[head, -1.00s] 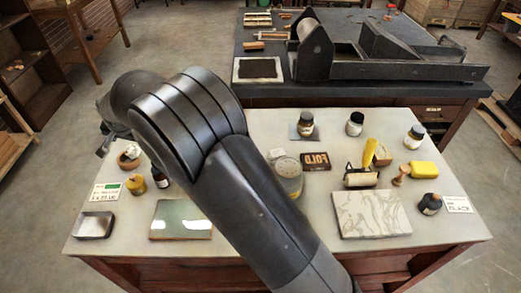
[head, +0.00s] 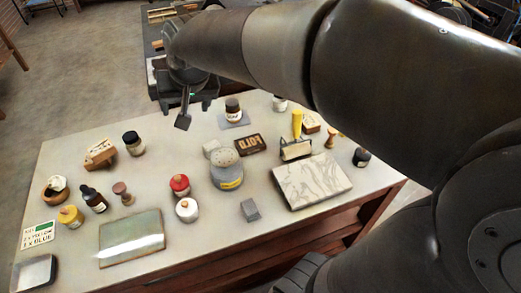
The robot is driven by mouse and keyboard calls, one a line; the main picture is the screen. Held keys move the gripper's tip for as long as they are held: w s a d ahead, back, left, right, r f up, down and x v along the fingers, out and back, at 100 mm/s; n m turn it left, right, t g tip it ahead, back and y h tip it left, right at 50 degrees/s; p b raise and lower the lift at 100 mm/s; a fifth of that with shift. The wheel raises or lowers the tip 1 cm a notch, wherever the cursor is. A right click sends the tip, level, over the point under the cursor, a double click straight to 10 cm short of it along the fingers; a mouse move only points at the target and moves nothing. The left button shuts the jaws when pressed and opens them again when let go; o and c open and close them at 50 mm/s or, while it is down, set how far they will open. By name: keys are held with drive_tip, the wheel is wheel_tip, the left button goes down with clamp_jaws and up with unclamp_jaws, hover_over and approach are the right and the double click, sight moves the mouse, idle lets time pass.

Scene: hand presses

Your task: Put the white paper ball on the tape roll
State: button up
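A white crumpled ball (head: 58,183), which looks like the paper ball, rests on a brown ring-shaped roll (head: 50,197) at the table's left side. The roll looks like the tape roll. The ball sits in or over its opening; I cannot tell how deep. My gripper (head: 190,115) is up over the far edge of the table, well to the right of the roll and apart from it. One finger shows pointing down; the other is not clear, and I see nothing held.
A brown block (head: 100,157), a dropper bottle (head: 93,200) and a yellow jar (head: 70,217) stand near the roll. My arm covers the upper right.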

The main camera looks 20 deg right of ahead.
drive_tip(key=s+d+f+h, duration=0.1)
drive_tip(key=s+d, duration=0.5)
drive_tip(key=s, duration=0.2)
drive_tip(key=s+d+f, duration=0.2)
drive_tip(key=s+d, duration=0.4)
drive_tip(key=s, duration=0.2)
drive_tip(key=shift+s+n+h, duration=0.3)
drive_tip(key=shift+s+h, duration=0.05)
drive_tip(key=shift+h, duration=0.05)
